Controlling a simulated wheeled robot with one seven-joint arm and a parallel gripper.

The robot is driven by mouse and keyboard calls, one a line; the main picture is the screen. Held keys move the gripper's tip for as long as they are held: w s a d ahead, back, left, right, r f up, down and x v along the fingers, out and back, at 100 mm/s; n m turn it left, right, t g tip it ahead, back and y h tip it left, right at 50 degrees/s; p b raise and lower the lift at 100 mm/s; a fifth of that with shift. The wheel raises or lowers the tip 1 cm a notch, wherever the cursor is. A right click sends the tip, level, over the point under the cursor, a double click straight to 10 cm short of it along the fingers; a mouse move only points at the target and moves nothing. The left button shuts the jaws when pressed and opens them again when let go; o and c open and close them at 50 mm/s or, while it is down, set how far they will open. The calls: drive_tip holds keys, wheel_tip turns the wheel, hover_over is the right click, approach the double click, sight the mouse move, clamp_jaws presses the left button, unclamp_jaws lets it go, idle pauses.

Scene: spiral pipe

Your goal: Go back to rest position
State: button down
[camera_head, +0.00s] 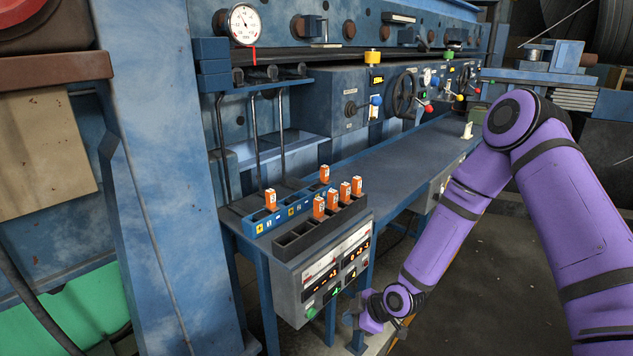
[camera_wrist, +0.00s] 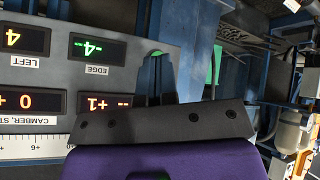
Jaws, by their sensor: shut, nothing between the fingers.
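My purple arm reaches down from the right in the head view. My gripper (camera_head: 368,314) is low, beside the lower right corner of the control box (camera_head: 317,282). In the wrist view, a purple part of mine with a dark strip fills the bottom middle. Behind it is the display panel (camera_wrist: 148,62), seen upside down and close, with lit orange and green digits.
A blue rack (camera_head: 262,227) and a black rack (camera_head: 290,243) hold several orange blocks (camera_head: 325,173) on the box top. A long machine bed (camera_head: 400,152) runs behind. A blue column (camera_head: 165,180) stands left. Open floor (camera_head: 470,270) lies beneath my arm.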

drive_tip(key=s+d+r+m+h, duration=0.1)
drive_tip(key=d+r+m+h, duration=0.3)
drive_tip(key=r, duration=0.6)
drive_tip(key=s+d+r+m+t+h, duration=0.1)
drive_tip(key=d+r, duration=0.6)
drive_tip(key=r, duration=0.4)
drive_tip(key=s+d+r+m+h, duration=0.1)
drive_tip(key=d+r+m+h, duration=0.3)
drive_tip(key=r, duration=0.6)
drive_tip(key=s+d+r+m, duration=0.3)
drive_tip(key=s+r, duration=0.5)
drive_tip(key=s, duration=0.3)
drive_tip(key=s+d+r+m+y, duration=0.1)
drive_tip(key=s+d+r+m, duration=0.2)
drive_tip(key=s+r, duration=0.5)
drive_tip(key=s+m, duration=0.1)
drive_tip(key=s, duration=0.3)
drive_tip(key=shift+s+d+m+y, duration=0.25)
drive_tip(key=shift+m+y, duration=0.05)
drive_tip(key=shift+m, duration=0.1)
